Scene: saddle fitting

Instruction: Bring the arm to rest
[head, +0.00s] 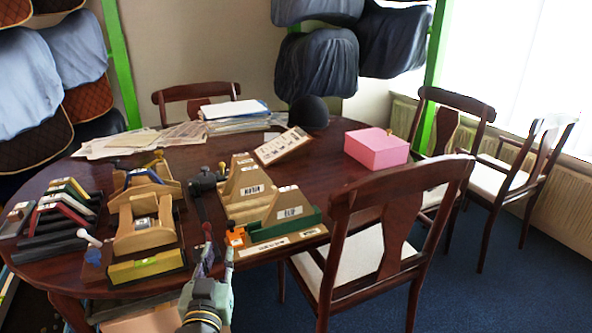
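My gripper (218,254) is at the lower middle of the head view, at the near edge of the dark wooden table (330,205). Its two fingers point away toward the table, with a gap between them. I see nothing held in the gap. The wrist below is dark with a yellowish ring, and the rest of my arm is out of view. The fingertips appear just in front of the wooden stand with a green strip and orange piece (236,238). I cannot tell whether they touch the table edge.
Wooden stands (145,225) and a rack of coloured pieces (62,215) crowd the table's left side. A pink box (376,148), black helmet (309,113) and papers (235,110) lie farther back. A chair (395,225) stands close on the right. Blue carpet (490,290) is clear beyond it.

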